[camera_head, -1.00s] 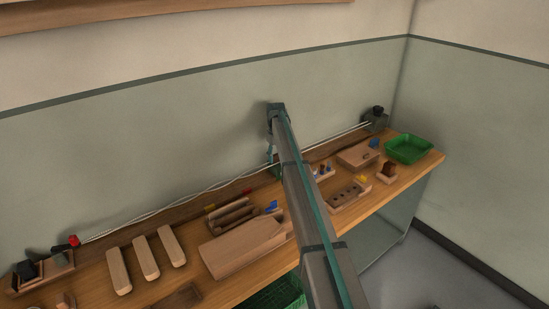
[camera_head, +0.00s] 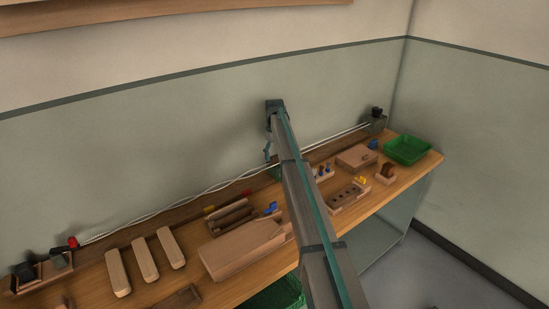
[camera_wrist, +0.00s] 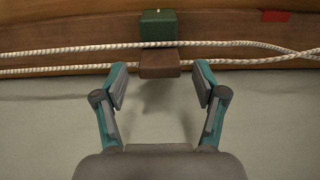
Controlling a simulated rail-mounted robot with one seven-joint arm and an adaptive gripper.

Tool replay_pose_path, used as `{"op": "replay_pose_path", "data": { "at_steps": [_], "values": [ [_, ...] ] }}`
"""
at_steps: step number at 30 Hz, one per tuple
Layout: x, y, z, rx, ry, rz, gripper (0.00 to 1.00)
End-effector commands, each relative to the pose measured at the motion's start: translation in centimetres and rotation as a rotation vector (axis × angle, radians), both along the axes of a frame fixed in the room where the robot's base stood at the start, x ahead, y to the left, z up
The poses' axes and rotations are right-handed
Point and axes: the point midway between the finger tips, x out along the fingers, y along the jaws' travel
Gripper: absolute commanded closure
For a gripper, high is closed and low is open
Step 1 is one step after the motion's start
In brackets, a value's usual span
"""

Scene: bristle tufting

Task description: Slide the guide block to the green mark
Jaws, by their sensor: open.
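In the wrist view a brown block (camera_wrist: 160,64), which looks like the guide block, sits at the rope lines. A green piece (camera_wrist: 158,25) lies directly behind it on the wooden rail; I cannot tell whether it is the green mark or whether the two are joined. My gripper (camera_wrist: 161,78) is open, its fingertips on either side of the brown block, with visible gaps on both sides. In the head view my arm reaches to the back of the bench and hides most of this area; only a bit of green (camera_head: 274,173) shows beside the arm.
Two white ropes (camera_wrist: 240,43) run along the rail (camera_wrist: 60,32). A red patch (camera_wrist: 275,15) is on the rail to the right. The bench (camera_head: 225,287) carries several wooden blocks, a paddle-shaped board (camera_head: 235,250) and a green tray (camera_head: 407,150). The wall stands close behind.

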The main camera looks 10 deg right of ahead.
Motion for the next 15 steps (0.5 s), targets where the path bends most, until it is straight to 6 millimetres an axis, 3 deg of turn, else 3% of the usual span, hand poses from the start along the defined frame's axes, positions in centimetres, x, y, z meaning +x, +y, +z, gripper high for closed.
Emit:
{"op": "replay_pose_path", "data": {
  "at_steps": [9,15],
  "values": [
    [0.1,0.0,6.2,0.000,-0.002,0.000,0.29],
    [0.1,0.0,9.0,-0.001,-0.001,0.000,0.29]
  ]
}}
